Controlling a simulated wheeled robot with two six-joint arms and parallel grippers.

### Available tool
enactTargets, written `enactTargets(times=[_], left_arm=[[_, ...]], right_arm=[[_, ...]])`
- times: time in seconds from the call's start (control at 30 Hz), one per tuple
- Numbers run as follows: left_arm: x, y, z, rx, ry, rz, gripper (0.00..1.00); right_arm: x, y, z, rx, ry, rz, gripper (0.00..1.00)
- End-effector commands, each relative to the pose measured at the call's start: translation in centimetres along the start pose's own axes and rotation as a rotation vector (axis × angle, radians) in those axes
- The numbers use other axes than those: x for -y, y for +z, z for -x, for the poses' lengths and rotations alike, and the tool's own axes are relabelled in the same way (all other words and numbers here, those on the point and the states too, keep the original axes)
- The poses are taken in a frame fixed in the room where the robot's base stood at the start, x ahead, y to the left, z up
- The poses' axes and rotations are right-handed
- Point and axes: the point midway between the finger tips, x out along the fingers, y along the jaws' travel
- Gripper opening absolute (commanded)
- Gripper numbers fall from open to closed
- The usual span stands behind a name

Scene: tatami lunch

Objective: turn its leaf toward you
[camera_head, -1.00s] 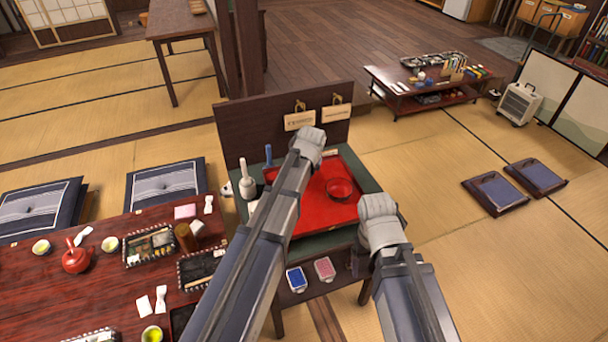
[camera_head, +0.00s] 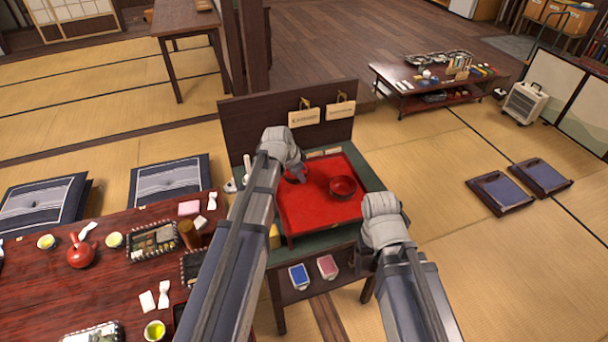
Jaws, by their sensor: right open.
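A red bowl (camera_head: 343,187) stands upright on a red tray (camera_head: 310,212), right of the tray's middle. No leaf can be made out on the bowl at this size. My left gripper (camera_head: 296,174) reaches over the tray's back left part, left of the bowl and apart from it. Its fingers are small and dark, so I cannot tell whether they are open or shut. My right gripper (camera_head: 363,262) is open, in front of the stand's right front edge, nearer to me than the tray. Its wrist hides part of it.
The tray lies on a green-topped stand (camera_head: 368,178) with a dark back board (camera_head: 250,122) carrying two hanging tags (camera_head: 304,118). A blue card pack (camera_head: 299,276) and a pink one (camera_head: 327,266) lie on the shelf below. A lacquered table (camera_head: 110,290) with tea things is at left.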

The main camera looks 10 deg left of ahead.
Motion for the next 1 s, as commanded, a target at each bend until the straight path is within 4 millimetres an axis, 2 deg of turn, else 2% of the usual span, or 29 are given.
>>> enactTargets(times=[0.53,0.7,1.0], left_arm=[[1.7,2.2,0.7,-0.088,0.256,-0.612,0.0],[1.2,2.7,-0.3,-0.085,0.251,-0.605,0.0],[1.1,2.9,-0.6,-0.084,0.25,-0.603,0.0]], right_arm=[[0.0,0.0,0.0,0.0,0.0,0.0,0.82],[0.1,-0.1,-1.2,0.0,0.0,0.0,0.82],[0.1,-0.1,-1.5,0.0,0.0,0.0,0.82]])
